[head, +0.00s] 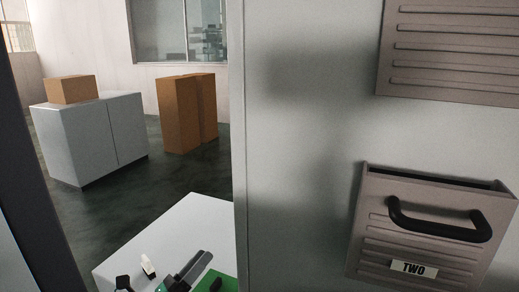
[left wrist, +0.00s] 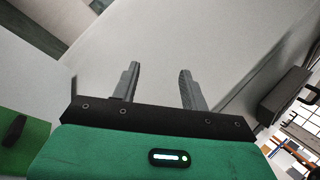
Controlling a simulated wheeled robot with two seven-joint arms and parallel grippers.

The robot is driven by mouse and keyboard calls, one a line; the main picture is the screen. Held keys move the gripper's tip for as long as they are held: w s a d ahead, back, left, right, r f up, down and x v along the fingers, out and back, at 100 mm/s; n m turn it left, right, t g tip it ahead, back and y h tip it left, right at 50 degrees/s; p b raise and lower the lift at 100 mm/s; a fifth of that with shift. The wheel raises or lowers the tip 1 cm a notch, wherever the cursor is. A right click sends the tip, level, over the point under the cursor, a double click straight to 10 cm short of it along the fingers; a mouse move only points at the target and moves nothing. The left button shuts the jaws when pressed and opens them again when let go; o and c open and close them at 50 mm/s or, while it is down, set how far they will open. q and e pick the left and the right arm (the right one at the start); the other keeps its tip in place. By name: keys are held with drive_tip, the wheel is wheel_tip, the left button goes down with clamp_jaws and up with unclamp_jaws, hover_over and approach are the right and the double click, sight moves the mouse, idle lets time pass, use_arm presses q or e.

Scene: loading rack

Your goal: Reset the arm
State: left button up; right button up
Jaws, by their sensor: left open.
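My left gripper (left wrist: 158,68) shows in the left wrist view with its two grey fingers apart and nothing between them. A plain pale surface lies beyond the fingertips. My right gripper is not in view.
A grey-brown bin labelled TWO (head: 410,240) with a black handle hangs on a pale panel (head: 300,120); another bin (head: 450,50) is above. Beyond are a white cabinet (head: 85,140) with a cardboard box (head: 70,90) and tall brown boxes (head: 180,115). Dark floor between is clear.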

use_arm(q)
drive_tip(key=s+a+f+n+g+y, duration=0.1)
drive_tip(key=s+a+f+n+y, duration=0.2)
drive_tip(key=a+f+n+y, duration=0.7)
drive_tip(key=s+a+f+n+g+y, duration=0.2)
drive_tip(key=s+f+n+y, duration=0.3)
drive_tip(key=n, duration=1.1)
drive_tip(key=s+d+f+n+g, duration=0.1)
drive_tip(key=s+f+n+g, duration=0.4)
drive_tip(key=s, duration=0.4)
drive_tip(key=s+d+f+n+g, duration=0.1)
drive_tip(key=s+f+n+g, duration=0.2)
drive_tip(key=s+f+g, duration=0.5)
wheel_tip(320, 180, down, 30)
drive_tip(key=s+r, duration=0.1)
drive_tip(key=s, duration=0.2)
drive_tip(key=s+a+f, duration=0.3)
drive_tip(key=s+f, duration=1.6)
drive_tip(key=f, duration=0.2)
drive_tip(key=shift+m, duration=0.3)
